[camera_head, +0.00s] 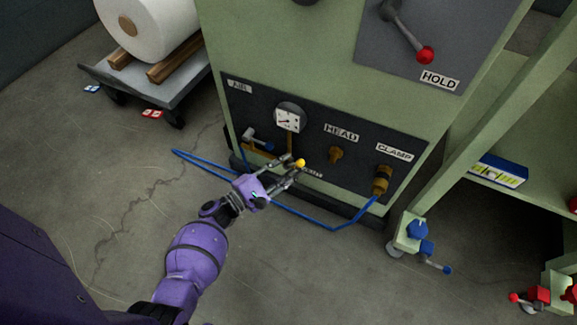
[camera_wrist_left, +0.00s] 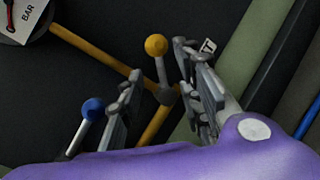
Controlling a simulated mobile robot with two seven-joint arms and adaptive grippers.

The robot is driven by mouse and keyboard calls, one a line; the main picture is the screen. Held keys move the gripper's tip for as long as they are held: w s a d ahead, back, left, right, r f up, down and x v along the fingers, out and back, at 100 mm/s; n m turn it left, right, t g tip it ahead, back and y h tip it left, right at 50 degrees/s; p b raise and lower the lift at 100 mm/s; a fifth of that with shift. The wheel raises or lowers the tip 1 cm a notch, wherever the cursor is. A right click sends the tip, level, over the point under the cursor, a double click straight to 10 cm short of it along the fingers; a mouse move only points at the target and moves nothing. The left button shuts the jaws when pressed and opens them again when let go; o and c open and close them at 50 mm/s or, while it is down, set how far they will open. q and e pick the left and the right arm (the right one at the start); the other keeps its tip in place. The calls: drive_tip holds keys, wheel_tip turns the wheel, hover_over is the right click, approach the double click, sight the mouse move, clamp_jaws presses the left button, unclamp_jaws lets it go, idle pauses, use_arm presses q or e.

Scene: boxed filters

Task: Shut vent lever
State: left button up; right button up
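The vent lever, a grey stem with a yellow ball knob (camera_head: 300,162), is low on the machine's dark panel beside a small, mostly covered label. In the left wrist view its yellow knob (camera_wrist_left: 156,45) stands up from a joint on yellow pipes. My left gripper (camera_head: 291,171) is at the lever. In the wrist view its two fingers (camera_wrist_left: 158,75) are apart, one on each side of the stem. A gap shows on the left; whether the right finger touches the stem I cannot tell. My right gripper is out of view.
A blue-knobbed lever (camera_wrist_left: 93,108) is close beside the left finger. A round gauge (camera_head: 290,118) sits above on the panel (camera_head: 350,165). A brass clamp fitting (camera_head: 381,181) is to the right. A blue hose (camera_head: 300,214) loops over the floor below.

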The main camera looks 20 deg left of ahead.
use_arm(q)
drive_tip(key=shift+w+d, duration=0.2)
drive_tip(key=shift+w, duration=0.2)
